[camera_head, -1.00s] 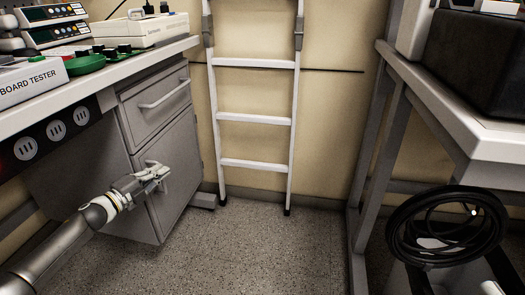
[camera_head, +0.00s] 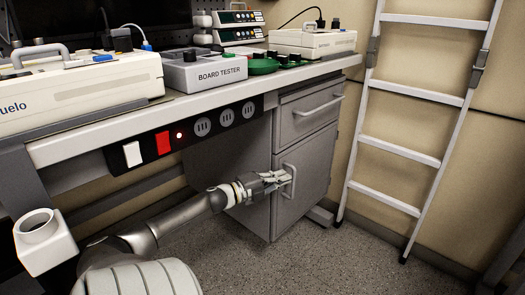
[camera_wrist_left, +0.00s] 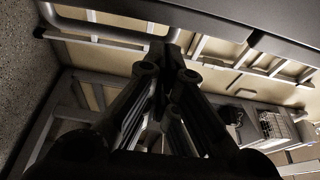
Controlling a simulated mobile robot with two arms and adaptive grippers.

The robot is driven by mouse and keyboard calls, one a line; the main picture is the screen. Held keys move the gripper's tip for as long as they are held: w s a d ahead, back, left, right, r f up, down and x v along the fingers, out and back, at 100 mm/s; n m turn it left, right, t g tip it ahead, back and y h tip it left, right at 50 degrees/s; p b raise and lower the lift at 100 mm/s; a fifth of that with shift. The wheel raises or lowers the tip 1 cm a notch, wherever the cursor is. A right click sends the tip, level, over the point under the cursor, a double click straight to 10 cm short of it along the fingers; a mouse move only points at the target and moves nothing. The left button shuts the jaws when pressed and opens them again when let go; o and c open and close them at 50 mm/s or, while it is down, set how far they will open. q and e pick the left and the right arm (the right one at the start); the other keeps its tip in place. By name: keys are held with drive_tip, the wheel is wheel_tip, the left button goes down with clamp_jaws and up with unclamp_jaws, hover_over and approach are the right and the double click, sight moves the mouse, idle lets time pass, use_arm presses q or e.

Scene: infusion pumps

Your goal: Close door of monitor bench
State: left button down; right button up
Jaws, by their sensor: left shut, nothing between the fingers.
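The monitor bench has a grey cabinet under its right end, with a door (camera_head: 312,170) below a drawer. The door looks flush or nearly flush with the cabinet front; I cannot see a clear gap. Its upright handle (camera_head: 289,166) is on the door's left side. My left gripper (camera_head: 287,179) is at this handle, with its fingers shut and nothing between them. In the left wrist view the fingertips (camera_wrist_left: 170,58) are close to a bar that looks like the handle (camera_wrist_left: 95,38); contact is unclear. My right gripper is not in view.
The drawer (camera_head: 308,112) above the door looks shut. A white ladder (camera_head: 405,150) leans on the wall to the right. The board tester (camera_head: 205,72) and other devices stand on the bench top (camera_head: 100,130). The speckled floor (camera_head: 330,260) in front is clear.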

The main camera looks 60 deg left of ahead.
use_arm(q)
drive_tip(key=s, duration=0.8)
drive_tip(key=shift+s+d, duration=0.3)
